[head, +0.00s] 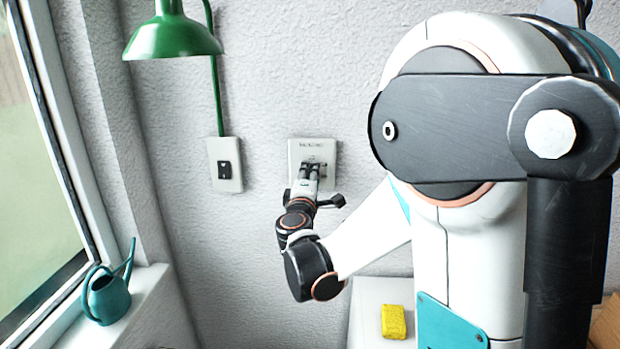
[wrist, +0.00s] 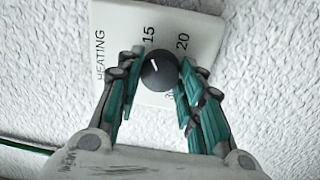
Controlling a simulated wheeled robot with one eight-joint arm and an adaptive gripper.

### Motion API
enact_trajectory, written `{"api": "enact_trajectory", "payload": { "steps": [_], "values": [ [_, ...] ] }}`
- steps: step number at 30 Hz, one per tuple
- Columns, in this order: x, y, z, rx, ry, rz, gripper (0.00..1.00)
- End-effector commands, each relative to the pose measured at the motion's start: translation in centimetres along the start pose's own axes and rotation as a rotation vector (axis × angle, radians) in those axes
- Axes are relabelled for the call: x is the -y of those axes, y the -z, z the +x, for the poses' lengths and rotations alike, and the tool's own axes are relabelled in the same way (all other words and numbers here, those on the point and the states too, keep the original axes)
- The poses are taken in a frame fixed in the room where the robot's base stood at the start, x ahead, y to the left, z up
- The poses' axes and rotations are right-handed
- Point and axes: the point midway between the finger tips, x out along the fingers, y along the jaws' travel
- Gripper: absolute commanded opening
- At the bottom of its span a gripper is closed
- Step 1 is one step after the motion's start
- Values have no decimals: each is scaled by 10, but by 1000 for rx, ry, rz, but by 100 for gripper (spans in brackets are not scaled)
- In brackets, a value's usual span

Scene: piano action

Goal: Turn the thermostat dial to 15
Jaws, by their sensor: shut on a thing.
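The thermostat is a white wall plate (head: 296,150) with printed letters; in the wrist view the plate (wrist: 119,28) reads HEATING, with 15 and 20 beside the dial. The round black dial (wrist: 159,72) has a short white pointer line, which points up and slightly left in the wrist view, roughly toward the 15. My gripper (wrist: 161,62) is shut on the dial, with one teal-padded finger on each side. In the head view my gripper (head: 311,170) is at the plate and hides the dial. Another marking near the right finger is partly hidden.
A light switch (head: 224,165) is on the wall left of the thermostat, below a green lamp (head: 172,36). A teal watering can (head: 108,295) stands on the windowsill. A yellow sponge-like block (head: 394,321) lies on a white surface below my arm.

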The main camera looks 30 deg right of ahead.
Motion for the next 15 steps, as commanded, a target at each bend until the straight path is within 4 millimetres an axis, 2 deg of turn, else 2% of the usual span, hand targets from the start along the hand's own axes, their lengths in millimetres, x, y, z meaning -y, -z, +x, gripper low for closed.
{"api": "enact_trajectory", "payload": {
  "steps": [9,10,12,15],
  "values": [
    [1,0,-1,-1,1,1,11],
    [1,0,-1,-1,1,1,37],
    [1,0,0,-1,1,1,53],
    [0,0,0,-1,1,1,55]
  ]
}}
